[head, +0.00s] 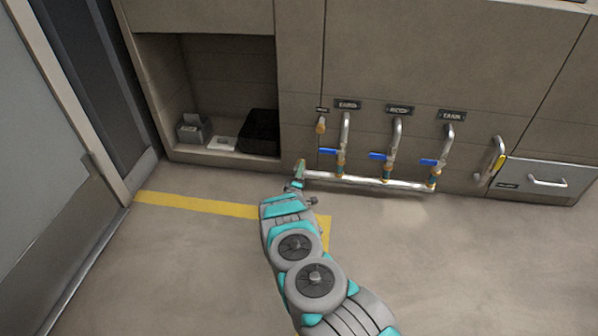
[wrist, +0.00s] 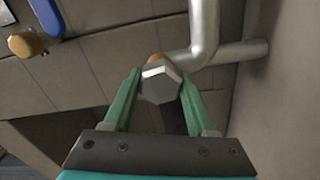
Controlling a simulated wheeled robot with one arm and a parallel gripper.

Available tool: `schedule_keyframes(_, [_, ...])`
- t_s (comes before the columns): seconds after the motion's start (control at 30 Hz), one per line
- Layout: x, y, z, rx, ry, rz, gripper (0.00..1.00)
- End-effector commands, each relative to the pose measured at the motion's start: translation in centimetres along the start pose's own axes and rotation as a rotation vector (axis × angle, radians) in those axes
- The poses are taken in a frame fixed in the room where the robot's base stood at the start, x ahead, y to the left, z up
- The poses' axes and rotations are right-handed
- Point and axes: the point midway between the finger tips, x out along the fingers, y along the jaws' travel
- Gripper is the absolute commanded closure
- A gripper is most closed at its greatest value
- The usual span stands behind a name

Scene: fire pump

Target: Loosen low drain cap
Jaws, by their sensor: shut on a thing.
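The low drain cap (wrist: 159,80) is a grey hexagonal cap at the end of the silver drain pipe, near the floor. A bit of brass shows behind it in the wrist view. My gripper (wrist: 158,88) has its two green fingers on either side of the cap and is shut on it. In the head view my gripper (head: 300,168) is at the left end of the horizontal pipe (head: 385,181), and it hides the cap there.
Several valves with blue levers (head: 378,156) stand above the pipe. A yellow-handled valve (head: 499,162) and a drawer (head: 545,181) are at the right. An open cubby (head: 215,95) holds a black bin (head: 259,132). Yellow tape (head: 195,204) marks the open floor.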

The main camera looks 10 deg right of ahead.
Motion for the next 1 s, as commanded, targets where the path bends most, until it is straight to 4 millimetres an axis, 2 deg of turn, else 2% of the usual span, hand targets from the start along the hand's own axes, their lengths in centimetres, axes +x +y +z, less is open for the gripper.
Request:
schedule_keyframes(0.17, [0.0,0.0,-0.1,0.001,0.002,0.000,0.99])
schedule_keyframes(0.2, [0.0,0.0,-0.1,0.001,0.002,0.000,0.40])
schedule_keyframes(0.43, [0.0,0.0,0.0,0.001,0.001,0.000,0.14])
schedule_keyframes(0.77, [-0.1,0.0,0.0,0.001,0.000,0.000,0.13])
schedule_keyframes(1.0, [-1.4,-0.1,0.0,0.001,-0.001,-0.003,0.13])
